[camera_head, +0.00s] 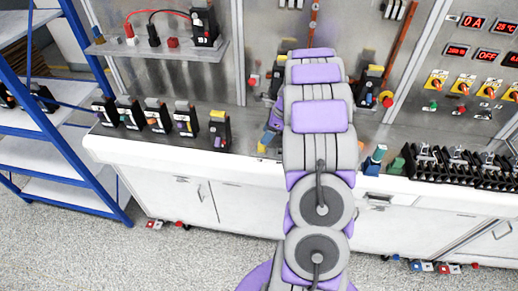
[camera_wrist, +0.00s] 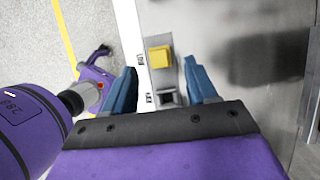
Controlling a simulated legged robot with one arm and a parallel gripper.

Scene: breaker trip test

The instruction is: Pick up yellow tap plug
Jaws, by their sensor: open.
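The yellow tap plug (camera_wrist: 160,59) is a small square block on the grey bench top, close to its white front edge. In the wrist view it lies between the two blue fingertips of my gripper (camera_wrist: 160,72), which is open and spread to either side of it with visible gaps. A black square socket (camera_wrist: 166,97) shows just nearer to the gripper's palm. In the head view a small yellow piece (camera_head: 262,148) shows by the bench edge beside my gripper (camera_head: 269,138), which is mostly hidden behind my arm. I cannot tell the height between fingertips and plug.
Several breakers (camera_head: 158,116) stand on the bench at left. A shelf (camera_head: 160,47) above holds a wired breaker (camera_head: 204,24). At right are blue (camera_head: 376,157) and green (camera_head: 395,167) pieces and a row of black breakers (camera_head: 455,163). A blue rack (camera_head: 75,160) stands far left.

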